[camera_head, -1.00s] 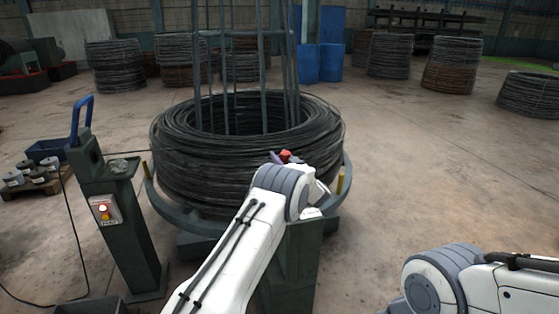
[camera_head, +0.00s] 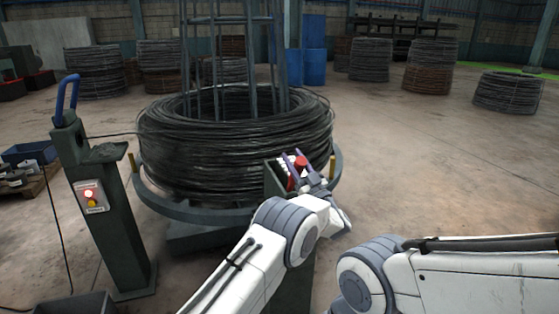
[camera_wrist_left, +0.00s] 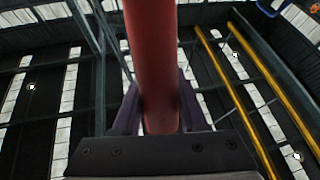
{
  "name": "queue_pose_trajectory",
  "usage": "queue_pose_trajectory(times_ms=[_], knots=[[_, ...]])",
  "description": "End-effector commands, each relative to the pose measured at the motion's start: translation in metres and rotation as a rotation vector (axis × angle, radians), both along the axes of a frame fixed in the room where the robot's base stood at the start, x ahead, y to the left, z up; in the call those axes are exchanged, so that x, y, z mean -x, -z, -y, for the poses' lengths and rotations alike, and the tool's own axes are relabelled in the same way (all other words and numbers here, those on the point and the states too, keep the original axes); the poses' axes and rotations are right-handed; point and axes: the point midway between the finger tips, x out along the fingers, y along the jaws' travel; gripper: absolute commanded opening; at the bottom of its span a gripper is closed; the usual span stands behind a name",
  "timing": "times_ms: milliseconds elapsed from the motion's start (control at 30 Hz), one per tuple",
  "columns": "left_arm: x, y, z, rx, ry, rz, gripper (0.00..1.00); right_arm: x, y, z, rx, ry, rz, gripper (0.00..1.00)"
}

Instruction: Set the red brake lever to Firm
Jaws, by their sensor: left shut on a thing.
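The red brake lever (camera_head: 301,163) stands at the top of a dark green post (camera_head: 275,178) in front of the drum, with its red end showing. My left gripper (camera_head: 295,161) is shut on it, the purple fingers on either side. In the left wrist view the red lever bar (camera_wrist_left: 155,65) runs up between the two fingers (camera_wrist_left: 158,108) of the same gripper. White marks show beside the lever, too small to read. My left wrist hides the lower part of the lever. My right gripper is out of view.
A big coil of dark wire (camera_head: 200,160) sits on a round base with yellow pegs (camera_head: 332,166). A post with a blue handle (camera_head: 66,95) and a red-buttoned switch box (camera_head: 91,197) stands at left. Open concrete floor (camera_head: 440,165) lies at right.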

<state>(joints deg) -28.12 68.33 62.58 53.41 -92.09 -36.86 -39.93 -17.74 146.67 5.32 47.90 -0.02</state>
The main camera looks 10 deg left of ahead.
Motion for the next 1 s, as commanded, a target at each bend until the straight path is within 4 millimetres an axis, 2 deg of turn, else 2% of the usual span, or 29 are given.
queue_pose_trajectory(times_ms=[33, 300, 333, 400, 767, 1000], knots=[[0.003, 0.005, 0.003, -0.002, -0.002, -0.001, 0.00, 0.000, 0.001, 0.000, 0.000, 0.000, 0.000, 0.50], [0.004, 0.007, 0.003, -0.004, -0.003, -0.005, 0.00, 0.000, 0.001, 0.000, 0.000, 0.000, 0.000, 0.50], [0.004, 0.007, 0.003, -0.003, -0.003, -0.006, 0.46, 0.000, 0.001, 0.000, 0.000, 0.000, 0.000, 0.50], [0.004, 0.007, 0.003, -0.003, -0.003, -0.006, 0.72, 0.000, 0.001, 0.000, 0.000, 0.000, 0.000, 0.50], [0.004, 0.006, 0.003, -0.003, -0.002, -0.004, 0.72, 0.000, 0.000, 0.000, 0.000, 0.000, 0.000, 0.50], [0.029, 0.023, 0.023, -0.004, 0.001, -0.006, 0.72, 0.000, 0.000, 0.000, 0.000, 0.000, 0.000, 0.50]])
